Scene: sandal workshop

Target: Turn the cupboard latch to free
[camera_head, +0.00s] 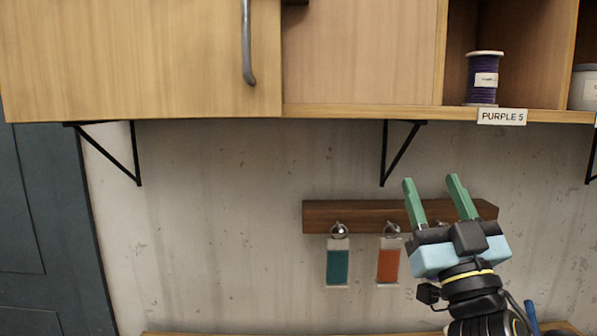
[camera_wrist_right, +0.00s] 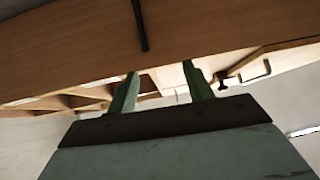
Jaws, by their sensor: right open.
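The wooden wall cupboard has a door (camera_head: 140,60) at the upper left with a grey bar handle (camera_head: 248,45). A small dark piece (camera_head: 294,2), perhaps the latch, is cut off by the top edge just right of the door; its position cannot be told. My right gripper (camera_head: 431,179) is open and empty, green fingers pointing up. It appears below and right of the door, in front of the wall rail. In the right wrist view its fingers (camera_wrist_right: 159,70) point toward wooden cupboard parts (camera_wrist_right: 70,50), with nothing between them. My left gripper is not in view.
A purple spool (camera_head: 483,78) stands in an open compartment above the "PURPLE 5" label (camera_head: 502,117). Black brackets (camera_head: 400,150) hang under the cupboard. A wooden rail (camera_head: 360,212) carries teal (camera_head: 338,266) and orange (camera_head: 388,265) tags. A dark door (camera_head: 40,220) stands left.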

